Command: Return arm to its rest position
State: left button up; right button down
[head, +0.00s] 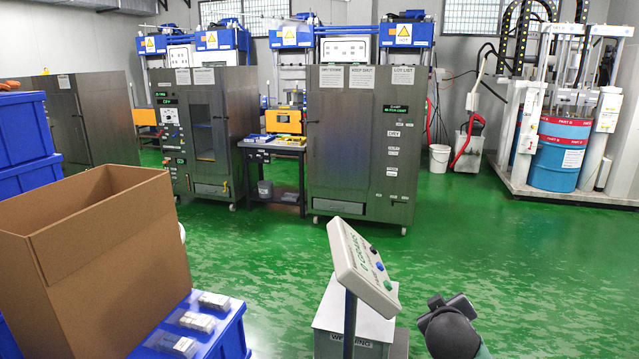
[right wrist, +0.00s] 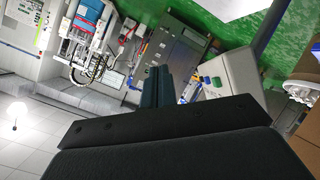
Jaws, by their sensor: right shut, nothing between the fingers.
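My right gripper (right wrist: 156,86) is shut and empty in the right wrist view, its two fingers side by side. In the head view my right arm's dark end (head: 450,328) is at the lower right, raised in the air beside the control box. The control box (head: 358,268) is a pale, tilted panel on a post with black, blue and green buttons. It also shows in the right wrist view (right wrist: 230,80), right of my fingers and apart from them as far as I can tell. My left gripper is not in view.
An open cardboard box (head: 110,265) and white packs (head: 192,321) sit at the lower left on blue crates. A grey cabinet (head: 345,140) stands at the back. A drum station with a blue drum (head: 557,155) is at the far right. Green floor (head: 500,250) is clear between.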

jog(key=s+a+f+g+y, duration=0.25)
jog(key=s+a+f, duration=0.25)
jog(key=s+f, duration=0.35)
jog(key=s+a+f+g+y, duration=0.25)
jog(key=s+a+f, duration=0.25)
jog(key=s+f, duration=0.3)
jog(key=s+a+f+m+g, duration=0.1)
jog(key=s+a+f+g, duration=0.1)
jog(key=s+f, duration=0.5)
jog(key=s+a+f+m+g+y, duration=0.1)
jog(key=s+f+g, duration=0.2)
jog(key=s, duration=1.1)
jog(key=x, duration=0.3)
jog(key=shift+s+a+f+p, duration=0.15)
jog(key=shift+s+f+p, duration=0.1)
jog(key=shift+f+p, duration=0.15)
